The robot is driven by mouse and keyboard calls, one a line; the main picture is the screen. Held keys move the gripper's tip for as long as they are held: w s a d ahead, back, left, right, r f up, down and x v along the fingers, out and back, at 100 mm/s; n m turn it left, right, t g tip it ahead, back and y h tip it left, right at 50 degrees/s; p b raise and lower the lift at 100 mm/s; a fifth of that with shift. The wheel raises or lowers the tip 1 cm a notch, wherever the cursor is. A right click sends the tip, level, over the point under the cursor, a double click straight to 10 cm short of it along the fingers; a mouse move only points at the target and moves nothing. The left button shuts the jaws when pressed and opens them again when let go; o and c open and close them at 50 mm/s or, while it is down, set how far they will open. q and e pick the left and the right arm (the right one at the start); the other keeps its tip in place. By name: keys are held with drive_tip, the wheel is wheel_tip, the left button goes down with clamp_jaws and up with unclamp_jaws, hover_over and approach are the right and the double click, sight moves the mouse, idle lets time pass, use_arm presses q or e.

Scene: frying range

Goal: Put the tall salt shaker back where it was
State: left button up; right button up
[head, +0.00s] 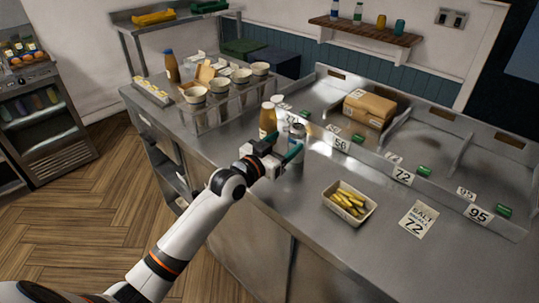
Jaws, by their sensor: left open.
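A tall pale cylinder with a grey top, which looks like the salt shaker (297,132), stands upright on the steel counter (300,215). My left gripper (284,148) is open at the shaker, its teal-tipped fingers reaching to it. I cannot tell whether they touch it, and the gripper hides part of the shaker's lower body. A card reading SALT and 72 (418,220) lies on the counter at the right. My right gripper is not in view.
A brown bottle with a pale cap (267,119) stands close behind the gripper. A tray of fries (349,203) sits to the right. Sloped bays with number cards, such as 72 (403,176), and a cardboard box (369,108) line the back. Several cups (194,95) stand left.

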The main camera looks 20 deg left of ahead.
use_arm(q)
drive_tip(key=v, duration=0.6)
drive_tip(key=shift+s+a+b, duration=0.1)
drive_tip(key=shift+s+b, duration=0.1)
drive_tip(key=shift+b, duration=0.15)
